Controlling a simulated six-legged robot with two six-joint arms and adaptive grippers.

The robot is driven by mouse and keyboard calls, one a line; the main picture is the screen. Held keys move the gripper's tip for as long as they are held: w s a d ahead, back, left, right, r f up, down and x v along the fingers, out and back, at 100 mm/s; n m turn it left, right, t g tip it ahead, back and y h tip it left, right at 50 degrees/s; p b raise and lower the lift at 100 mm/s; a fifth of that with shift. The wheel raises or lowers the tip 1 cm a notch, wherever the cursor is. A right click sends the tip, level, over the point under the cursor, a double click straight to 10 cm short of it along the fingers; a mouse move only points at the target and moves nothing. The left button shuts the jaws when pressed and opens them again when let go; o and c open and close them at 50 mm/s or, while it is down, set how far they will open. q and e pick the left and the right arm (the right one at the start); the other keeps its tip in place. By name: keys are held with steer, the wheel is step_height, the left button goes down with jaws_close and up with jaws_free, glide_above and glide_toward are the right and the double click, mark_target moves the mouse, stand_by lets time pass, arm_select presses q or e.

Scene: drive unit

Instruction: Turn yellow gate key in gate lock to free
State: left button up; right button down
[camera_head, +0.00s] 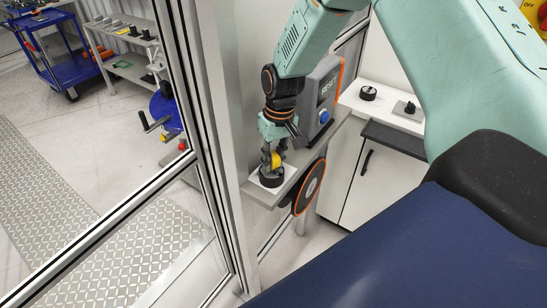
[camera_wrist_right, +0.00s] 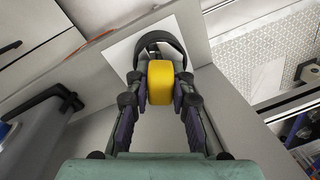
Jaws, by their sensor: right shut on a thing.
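The yellow gate key (camera_head: 275,160) stands in the round black gate lock (camera_head: 271,176) on a small shelf by the glass wall. My right gripper (camera_head: 271,156) reaches down from above and is shut on the key. In the right wrist view the yellow key (camera_wrist_right: 160,82) sits between the two fingers, with the black lock (camera_wrist_right: 160,45) on its white plate just beyond. The fingers hide the key's sides, and the lock's markings cannot be read. My left gripper is not in view.
A grey box marked RESET with a blue button (camera_head: 324,117) stands right beside my right gripper. An orange-rimmed black disc (camera_head: 309,187) hangs below it. A framed glass wall (camera_head: 208,120) is close on the left. A white cabinet (camera_head: 372,185) stands to the right.

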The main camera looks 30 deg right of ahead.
steer(key=shift+r+m+p, duration=0.1)
steer(key=shift+m+p, duration=0.3)
steer(key=m, duration=0.2)
steer(key=shift+m, duration=0.4)
steer(key=shift+s+m+t, duration=0.1)
steer(key=shift+m+t, duration=0.2)
steer(key=shift+m, duration=0.2)
steer(key=shift+a+m, duration=0.1)
steer(key=shift+m, duration=1.5)
steer(key=c, duration=1.1)
jaws_free()
